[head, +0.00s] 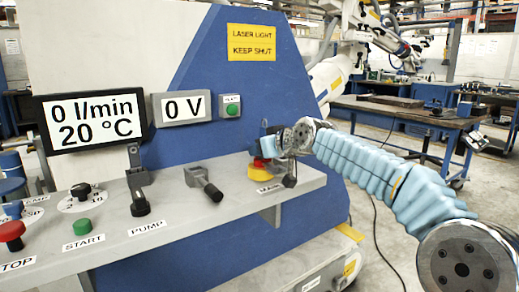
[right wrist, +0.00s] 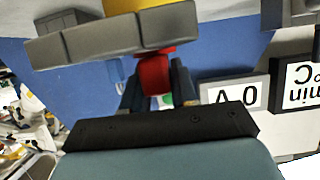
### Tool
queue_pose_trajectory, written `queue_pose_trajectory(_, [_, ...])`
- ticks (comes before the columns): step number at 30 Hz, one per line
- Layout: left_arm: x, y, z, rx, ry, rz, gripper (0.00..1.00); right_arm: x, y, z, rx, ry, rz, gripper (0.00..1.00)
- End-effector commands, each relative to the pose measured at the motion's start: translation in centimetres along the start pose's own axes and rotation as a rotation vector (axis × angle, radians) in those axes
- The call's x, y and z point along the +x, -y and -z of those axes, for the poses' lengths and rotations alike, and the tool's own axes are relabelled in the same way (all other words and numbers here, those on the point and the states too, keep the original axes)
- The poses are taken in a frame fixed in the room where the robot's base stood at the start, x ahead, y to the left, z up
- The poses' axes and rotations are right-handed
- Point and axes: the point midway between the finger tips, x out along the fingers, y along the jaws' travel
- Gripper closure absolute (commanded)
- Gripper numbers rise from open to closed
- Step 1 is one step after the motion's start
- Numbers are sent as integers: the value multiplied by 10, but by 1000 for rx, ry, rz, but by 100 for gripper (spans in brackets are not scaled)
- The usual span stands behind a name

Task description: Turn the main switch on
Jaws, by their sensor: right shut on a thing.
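The main switch (head: 258,163) is a red knob on a yellow base at the right end of the grey control shelf, by a partly hidden label. The yellow base (right wrist: 118,5) is partly cut off at the top edge. The knob's exact turn angle is hard to tell. My left gripper is not in view.
A black-handled lever (head: 205,184) stands just left of the switch, and a pump lever (head: 137,182) farther left. Green start (head: 82,226) and red stop (head: 11,233) buttons are at the far left. Displays (head: 90,122) read 0 l/min, 20 °C and 0 V.

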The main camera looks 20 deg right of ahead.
Motion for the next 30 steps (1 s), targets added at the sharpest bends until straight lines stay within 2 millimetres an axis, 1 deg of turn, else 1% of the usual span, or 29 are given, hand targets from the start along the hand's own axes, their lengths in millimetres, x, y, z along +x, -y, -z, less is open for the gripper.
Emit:
queue_pose_trajectory(10, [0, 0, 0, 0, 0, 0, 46, 0, 0, 0, 2, -1, 0, 100])
queue_pose_trajectory(11, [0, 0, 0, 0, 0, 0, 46, 0, 0, 0, 2, -1, 0, 68])
queue_pose_trajectory(12, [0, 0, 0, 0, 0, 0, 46, 0, 0, 0, 1, -1, 0, 61])
queue_pose_trajectory(14, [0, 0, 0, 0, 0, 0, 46, 0, 0, 0, 1, -1, 0, 52])
queue_pose_trajectory(21, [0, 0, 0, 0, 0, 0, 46, 0, 0, 0, 1, -1, 0, 51])
queue_pose_trajectory(24, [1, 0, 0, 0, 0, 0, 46, -3, 0, 0, 1, -2, -1, 51])
queue_pose_trajectory(26, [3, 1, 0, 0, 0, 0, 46, -9, 0, 0, 1, -3, -1, 51])
queue_pose_trajectory(29, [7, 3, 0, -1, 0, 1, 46, -26, -1, -1, 2, -4, -2, 51])
queue_pose_trajectory(30, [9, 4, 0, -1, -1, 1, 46, -35, -1, -1, 2, -5, -2, 51])
